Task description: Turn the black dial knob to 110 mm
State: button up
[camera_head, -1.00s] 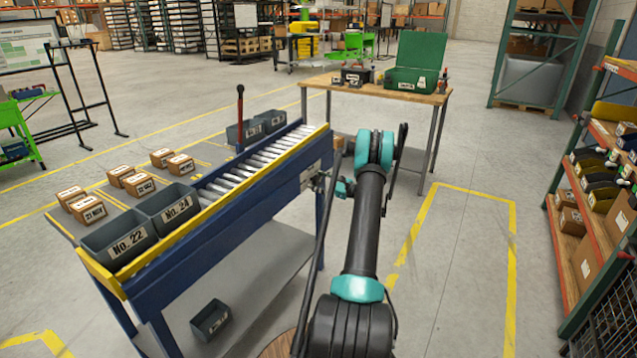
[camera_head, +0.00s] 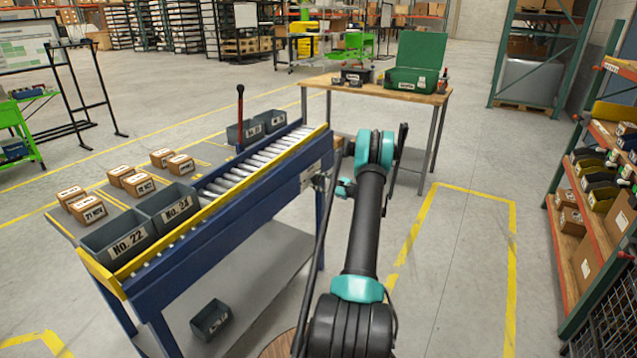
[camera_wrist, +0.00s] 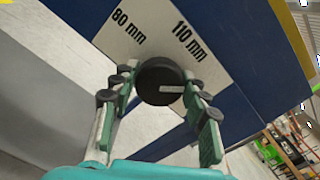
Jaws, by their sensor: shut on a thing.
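The black dial knob (camera_wrist: 158,72) is in the middle of the wrist view, on a white label plate on the blue side of the conveyor table. Its pale mark (camera_wrist: 172,89) lies almost level, toward picture right. The plate reads "80 mm" (camera_wrist: 127,26) at the knob's upper left and "110 mm" (camera_wrist: 188,42) at its upper right. My gripper (camera_wrist: 160,84) is shut on the knob, with one dark-padded finger at each side. In the head view, my wrist is at the near right end of the conveyor table (camera_head: 215,238); the knob cannot be made out there.
Grey bins (camera_head: 118,240) and small cartons (camera_head: 88,210) stand on the conveyor table. A wooden bench (camera_head: 425,95) with a green case stands behind my arm. A shelf rack (camera_head: 575,235) stands at the right. The floor between rack and arm is clear.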

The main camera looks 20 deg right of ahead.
jog(key=n, duration=0.4)
jog(key=shift+n, duration=0.3)
jog(key=n, duration=0.4)
jog(key=shift+s+f, duration=0.1)
jog(key=shift+n, duration=0.3)
jog(key=o, duration=1.2)
jog(key=shift+c, duration=0.2)
jog(key=v, duration=1.2)
